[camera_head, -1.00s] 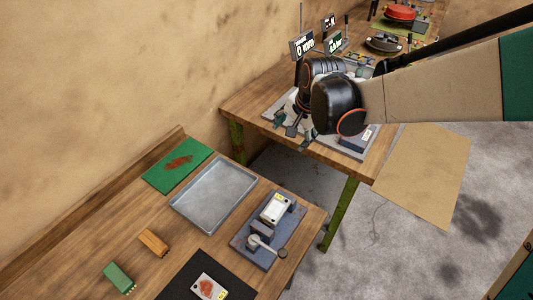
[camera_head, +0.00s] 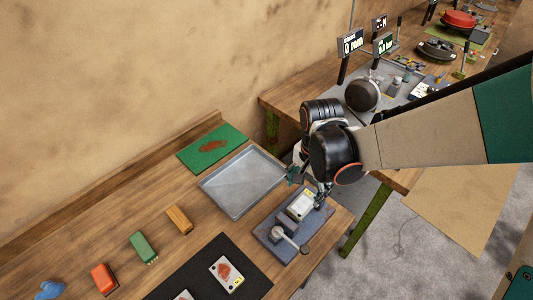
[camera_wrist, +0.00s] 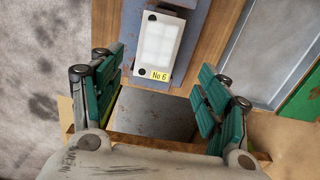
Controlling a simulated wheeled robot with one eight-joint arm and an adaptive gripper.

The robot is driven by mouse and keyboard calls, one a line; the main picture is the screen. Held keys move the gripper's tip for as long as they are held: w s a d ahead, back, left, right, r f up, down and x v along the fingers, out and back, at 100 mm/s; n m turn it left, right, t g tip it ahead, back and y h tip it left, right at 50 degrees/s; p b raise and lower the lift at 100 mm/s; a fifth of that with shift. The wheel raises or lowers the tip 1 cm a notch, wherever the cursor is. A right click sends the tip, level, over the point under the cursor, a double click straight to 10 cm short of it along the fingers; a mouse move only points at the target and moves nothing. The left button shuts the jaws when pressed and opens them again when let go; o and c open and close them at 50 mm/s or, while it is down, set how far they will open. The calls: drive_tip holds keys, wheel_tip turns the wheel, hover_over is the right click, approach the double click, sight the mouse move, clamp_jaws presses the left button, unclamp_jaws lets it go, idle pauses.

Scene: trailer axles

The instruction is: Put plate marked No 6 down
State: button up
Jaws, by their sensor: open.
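The plate marked No 6 (camera_wrist: 158,46) is a pale rectangular plate with a yellow label and dark round spots at its corners. It lies on the blue-grey clamp fixture (camera_wrist: 202,18), and also shows in the head view (camera_head: 301,205) on the fixture's base (camera_head: 268,232). My gripper (camera_wrist: 160,100) is open and empty, its green-padded fingers apart, with the plate ahead of and between them in the wrist view. In the head view my gripper (camera_head: 306,182) is just beyond the plate's far end. Whether a finger touches the plate cannot be told.
A grey metal tray (camera_head: 238,190) lies left of the fixture, with a green mat (camera_head: 211,148) behind it. Orange (camera_head: 179,219) and green (camera_head: 143,247) blocks stand further left. A black mat (camera_head: 245,257) with another plate (camera_head: 226,273) is in front. A second bench (camera_head: 285,98) stands behind.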

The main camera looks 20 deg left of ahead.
sight(303, 203)
drive_tip(key=f+b, duration=0.1)
drive_tip(key=f, duration=0.1)
drive_tip(key=s+f+b, duration=0.1)
drive_tip(key=f, duration=0.2)
drive_tip(key=shift+f+b, duration=0.15)
drive_tip(key=shift+b, duration=0.25)
drive_tip(key=shift+f, duration=0.35)
drive_tip(key=shift+r, duration=0.1)
drive_tip(key=shift+c, duration=0.5)
clamp_jaws()
